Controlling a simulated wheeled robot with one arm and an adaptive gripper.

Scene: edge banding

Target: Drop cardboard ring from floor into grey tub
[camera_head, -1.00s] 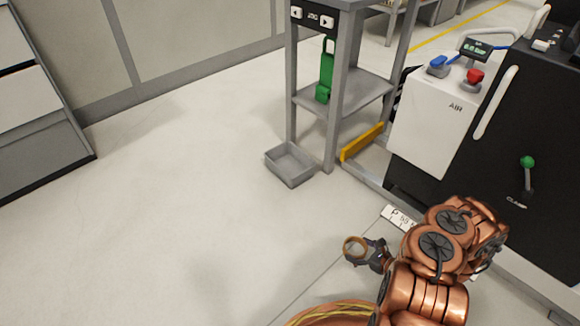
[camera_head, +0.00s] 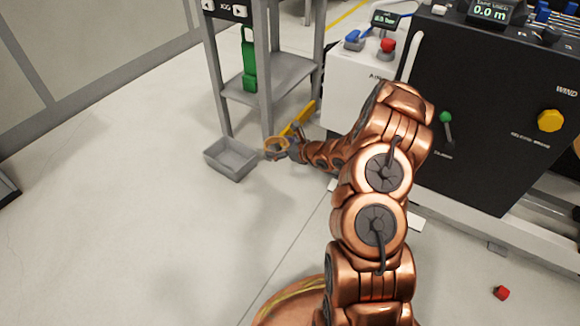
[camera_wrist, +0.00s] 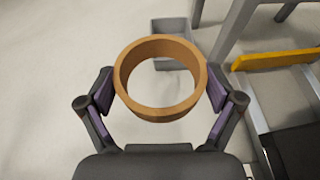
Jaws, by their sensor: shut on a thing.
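The cardboard ring (camera_wrist: 160,112) is brown and sits between the two finger pads of my gripper (camera_wrist: 160,92) in the wrist view. My gripper is shut on it, and the ring is held clear of the floor. In the head view the ring (camera_head: 275,147) and my gripper (camera_head: 278,148) are just right of the grey tub (camera_head: 231,172). The tub is an open rectangular box on the floor and looks empty in the head view. In the wrist view the tub (camera_wrist: 171,26) shows beyond the ring, partly hidden by it.
A grey metal stand (camera_head: 265,95) with a green tool (camera_head: 249,65) stands behind the tub. A yellow bar (camera_head: 299,118) lies low beside it. A black machine (camera_head: 480,130) is at right. Floor left of the tub is clear.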

